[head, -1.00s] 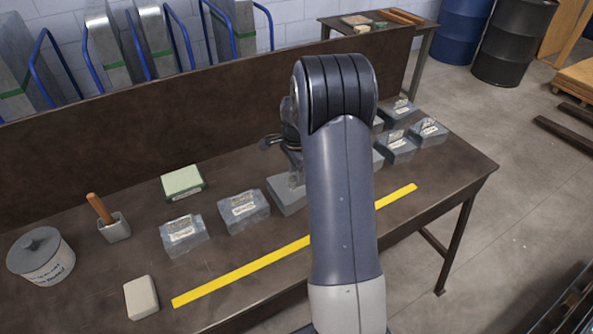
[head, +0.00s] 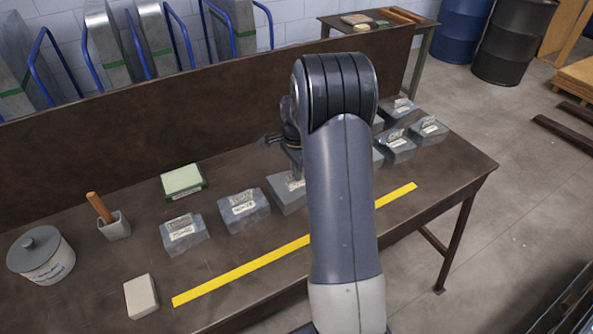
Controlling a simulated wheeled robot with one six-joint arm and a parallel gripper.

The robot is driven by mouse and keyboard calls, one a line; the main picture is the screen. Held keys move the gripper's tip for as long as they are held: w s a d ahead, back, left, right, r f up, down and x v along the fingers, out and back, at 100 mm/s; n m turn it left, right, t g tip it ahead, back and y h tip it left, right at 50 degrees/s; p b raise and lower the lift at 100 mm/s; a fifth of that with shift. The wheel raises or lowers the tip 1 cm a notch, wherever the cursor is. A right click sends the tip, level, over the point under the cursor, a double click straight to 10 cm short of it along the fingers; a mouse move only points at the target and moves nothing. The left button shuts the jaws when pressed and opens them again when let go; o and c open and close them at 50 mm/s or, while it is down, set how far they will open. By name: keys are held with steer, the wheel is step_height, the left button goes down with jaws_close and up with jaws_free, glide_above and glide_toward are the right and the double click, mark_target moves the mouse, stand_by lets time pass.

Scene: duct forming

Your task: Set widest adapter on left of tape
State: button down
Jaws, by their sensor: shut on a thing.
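The yellow tape (head: 240,275) runs diagonally along the front of the brown table, partly hidden by my arm. Grey labelled adapters stand behind it: one (head: 184,235) at left, one (head: 243,210) beside it, and one (head: 284,194) by my arm. More adapters (head: 397,147) (head: 429,131) (head: 398,109) stand right of my arm, another partly hidden. My gripper (head: 293,165) points down at the adapter by my arm and is shut on it. The fingertips are mostly hidden. I cannot tell whether that adapter touches the table, nor which adapter is widest.
A lidded pot (head: 42,258), a holder (head: 115,228) with a wooden handle, a green-topped block (head: 183,181) and a pale block (head: 141,297) are at the left. A brown back panel (head: 170,98) borders the table. Bare tabletop lies around the tape.

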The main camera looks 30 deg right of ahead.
step_height(320, 180, up, 9)
steer(key=p, duration=0.6)
steer(key=shift+r, duration=0.1)
